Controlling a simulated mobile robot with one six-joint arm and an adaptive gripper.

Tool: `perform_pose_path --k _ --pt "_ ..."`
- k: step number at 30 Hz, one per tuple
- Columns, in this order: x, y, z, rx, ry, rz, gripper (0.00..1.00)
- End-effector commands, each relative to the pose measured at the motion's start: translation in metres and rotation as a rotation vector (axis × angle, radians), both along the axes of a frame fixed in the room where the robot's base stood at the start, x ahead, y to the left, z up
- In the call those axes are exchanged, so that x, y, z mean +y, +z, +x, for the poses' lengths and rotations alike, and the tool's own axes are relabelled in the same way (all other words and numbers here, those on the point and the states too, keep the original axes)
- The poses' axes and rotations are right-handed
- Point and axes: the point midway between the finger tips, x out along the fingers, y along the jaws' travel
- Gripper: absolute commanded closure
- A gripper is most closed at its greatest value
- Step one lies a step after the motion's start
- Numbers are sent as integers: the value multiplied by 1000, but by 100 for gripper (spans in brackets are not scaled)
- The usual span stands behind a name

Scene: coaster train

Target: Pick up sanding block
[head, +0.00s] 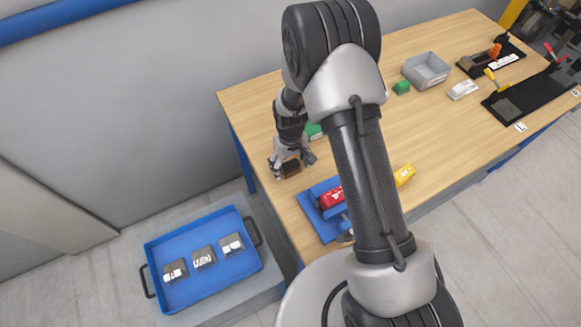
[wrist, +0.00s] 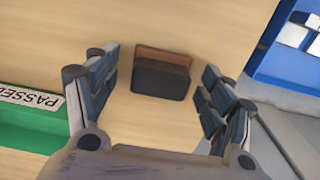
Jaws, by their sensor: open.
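The sanding block (wrist: 161,77) is a dark block with a brown strip along one side, lying on the wooden table. In the head view the sanding block (head: 291,168) sits near the table's left edge, partly hidden by my gripper. My gripper (head: 291,161) is above and around it at the end of my arm. In the wrist view my gripper (wrist: 160,95) is open, with one finger to the left and one to the right of the block. The block lies between and a little beyond the fingers, with gaps on both sides.
A green tray labelled PASSED (wrist: 35,125) lies left of my gripper in the wrist view. A blue fixture with a red piece (head: 332,197) stands right of the block. A blue tray (head: 205,295) with several blocks is below the table's left side. A grey bin (head: 427,68) stands farther back.

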Motion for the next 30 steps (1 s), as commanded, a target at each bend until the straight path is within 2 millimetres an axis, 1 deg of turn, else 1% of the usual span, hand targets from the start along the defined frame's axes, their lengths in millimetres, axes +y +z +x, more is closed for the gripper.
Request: perform_pose_path --k 5,26,27,30 --pt "0 0 0 -1 0 0 25" --pt "0 1 0 0 0 0 71" --pt "0 1 0 0 0 0 73" --pt "0 1 0 0 0 0 73"
